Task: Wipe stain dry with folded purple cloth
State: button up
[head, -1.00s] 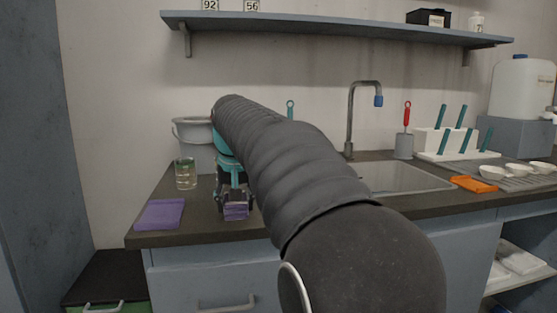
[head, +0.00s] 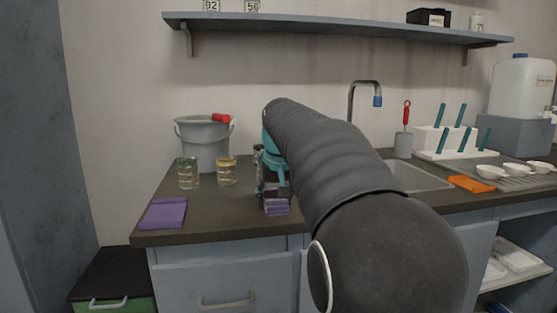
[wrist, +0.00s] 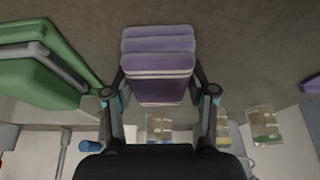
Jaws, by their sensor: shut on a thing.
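My gripper (head: 276,195) is shut on a folded purple cloth (head: 277,208), low over the front part of the dark counter (head: 215,222). In the wrist view the cloth (wrist: 158,65) shows as a layered block between the two fingers (wrist: 158,88). I cannot tell whether it touches the counter. A second purple folded piece (head: 163,213) lies flat at the counter's left front corner, and its edge shows at the right of the wrist view (wrist: 312,84). I see no stain; the arm and cloth hide part of the counter.
Two glass beakers (head: 189,173) (head: 227,170) stand left of my gripper, before a grey bucket (head: 205,145). A green object (wrist: 45,65) lies left in the wrist view. The sink (head: 420,178) and an orange cloth (head: 471,184) are to the right.

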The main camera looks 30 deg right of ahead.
jog(key=shift+s+d+r+p, duration=0.1)
jog(key=shift+d+r+p, duration=0.2)
jog(key=shift+p, duration=0.05)
notch_tip(320, 180, up, 2)
jog(key=shift+a+r+p, duration=0.15)
jog(key=shift+r+p, duration=0.1)
jog(key=shift+p, duration=0.55)
notch_tip(320, 180, up, 3)
jog(key=p, duration=0.2)
jog(key=shift+p, duration=0.4)
jog(key=shift+r, duration=1)
